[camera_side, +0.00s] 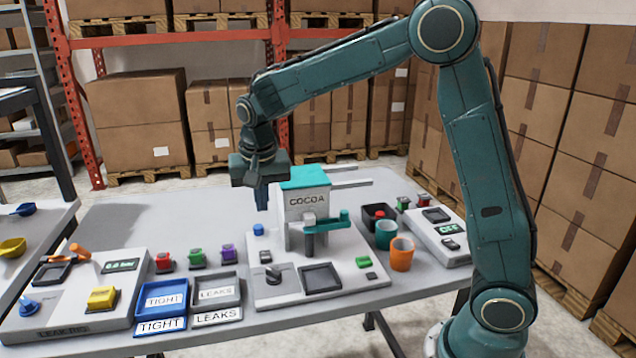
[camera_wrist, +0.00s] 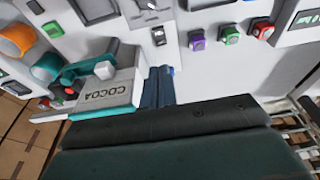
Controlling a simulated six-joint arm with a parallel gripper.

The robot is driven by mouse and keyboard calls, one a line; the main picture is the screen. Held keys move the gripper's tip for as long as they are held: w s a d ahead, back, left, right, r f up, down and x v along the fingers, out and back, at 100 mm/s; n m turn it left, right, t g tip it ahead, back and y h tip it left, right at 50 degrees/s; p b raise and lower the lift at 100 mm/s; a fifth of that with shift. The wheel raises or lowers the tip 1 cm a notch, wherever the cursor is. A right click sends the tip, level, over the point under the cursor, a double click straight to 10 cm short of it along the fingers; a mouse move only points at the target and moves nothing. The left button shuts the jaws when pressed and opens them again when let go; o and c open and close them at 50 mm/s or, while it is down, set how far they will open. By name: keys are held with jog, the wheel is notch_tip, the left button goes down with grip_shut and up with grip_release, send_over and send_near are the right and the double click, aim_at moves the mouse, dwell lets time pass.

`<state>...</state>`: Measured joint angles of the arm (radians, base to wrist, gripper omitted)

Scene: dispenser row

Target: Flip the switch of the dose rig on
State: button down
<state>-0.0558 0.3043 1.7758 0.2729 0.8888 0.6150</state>
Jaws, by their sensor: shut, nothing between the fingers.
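The dose rig appears to be the grey base (camera_side: 340,250) carrying the white COCOA dispenser (camera_side: 305,205) with its teal lid; I read no name on it. A small dark rocker (camera_side: 265,257), likely its switch, sits on the base's left part, below a blue button (camera_side: 258,229) and above a black knob (camera_side: 273,274). In the wrist view the rocker (camera_wrist: 158,36) shows beyond my fingertips; its on or off position is too small to tell. My gripper (camera_side: 262,205) is shut and empty, pointing down above the blue button, left of the dispenser.
The dispenser's teal lever (camera_side: 326,221) sticks out right of my gripper. The leak rig (camera_side: 80,295) stands left, with TIGHT (camera_side: 162,297) and LEAKS (camera_side: 216,292) trays beside it. Orange (camera_side: 402,254) and teal (camera_side: 385,234) cups stand right. The table's back left is clear.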

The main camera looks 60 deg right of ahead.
jog(key=shift+f, duration=0.15)
send_near(266, 258)
jog(key=x, duration=0.5)
jog(key=shift+w+d+f, duration=0.1)
jog(key=shift+w+d, duration=0.15)
jog(key=shift+d, duration=0.05)
jog(key=shift+s+a+f, duration=0.1)
jog(key=shift+f, duration=0.6)
jog(key=shift+f, duration=0.1)
jog(key=shift+a+f+t+h, duration=0.1)
jog(key=shift+f+t+h, duration=0.15)
jog(key=shift+t+h, duration=0.05)
jog(key=shift+r, duration=0.15)
jog(key=shift+w+d+r, duration=0.25)
jog(key=shift+w+d, duration=0.2)
jog(key=shift+d, duration=0.05)
